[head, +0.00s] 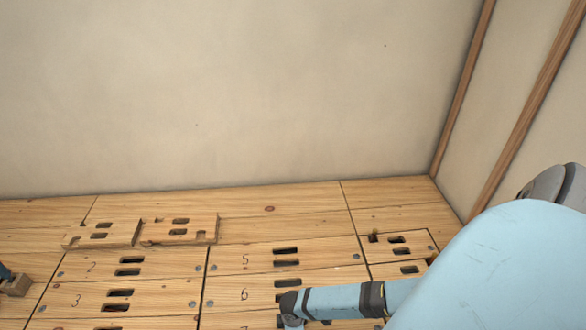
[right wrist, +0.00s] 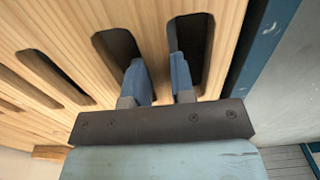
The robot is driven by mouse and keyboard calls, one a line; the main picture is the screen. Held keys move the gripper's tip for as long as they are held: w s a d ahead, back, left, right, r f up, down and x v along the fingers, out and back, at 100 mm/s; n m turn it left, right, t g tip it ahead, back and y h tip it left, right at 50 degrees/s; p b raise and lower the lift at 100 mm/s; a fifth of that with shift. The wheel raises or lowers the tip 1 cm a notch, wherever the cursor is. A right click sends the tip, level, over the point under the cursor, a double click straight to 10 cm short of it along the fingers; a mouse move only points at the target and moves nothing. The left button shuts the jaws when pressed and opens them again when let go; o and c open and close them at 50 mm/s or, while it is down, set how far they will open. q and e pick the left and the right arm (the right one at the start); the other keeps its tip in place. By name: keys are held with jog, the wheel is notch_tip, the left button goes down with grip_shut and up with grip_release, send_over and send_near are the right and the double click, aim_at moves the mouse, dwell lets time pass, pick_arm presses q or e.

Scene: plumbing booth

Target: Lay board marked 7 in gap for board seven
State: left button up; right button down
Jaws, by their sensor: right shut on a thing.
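Wooden boards with paired dark slots lie in rows in the head view. A board with a partly cut-off mark that looks like 7 (head: 243,327) lies at the bottom edge, below the board marked 6 (head: 244,295). My right gripper (head: 290,308) is over this area and hides part of it. In the right wrist view, my right gripper (right wrist: 160,85) has its fingers in two neighbouring slots of a slotted board (right wrist: 147,22), shut on the wooden bar between them. No number shows there.
A board marked 5 (head: 244,260) and a board marked 3 (head: 77,301) lie flat. Two short slotted pieces (head: 103,235) (head: 180,230) rest at the back left, another (head: 400,245) at the right. A plain wall (head: 240,90) stands behind.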

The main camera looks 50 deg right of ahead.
pick_arm(q)
jog(key=shift+r, duration=0.15)
pick_arm(e)
jog(key=shift+f, duration=0.15)
dwell(0.4)
jog(key=c, duration=0.9)
grip_release()
pick_arm(q)
jog(key=shift+a, duration=0.1)
pick_arm(e)
notch_tip(320, 180, up, 4)
jog(key=shift+p, duration=1.25)
pick_arm(q)
notch_tip(320, 180, up, 8)
jog(key=s+n+t+p, duration=0.1)
jog(key=t+p, duration=0.2)
jog(key=p, duration=0.1)
jog(key=shift+n, duration=0.4)
pick_arm(e)
notch_tip(320, 180, up, 10)
jog(key=shift+f, duration=0.1)
pick_arm(q)
jog(key=shift+s, duration=0.1)
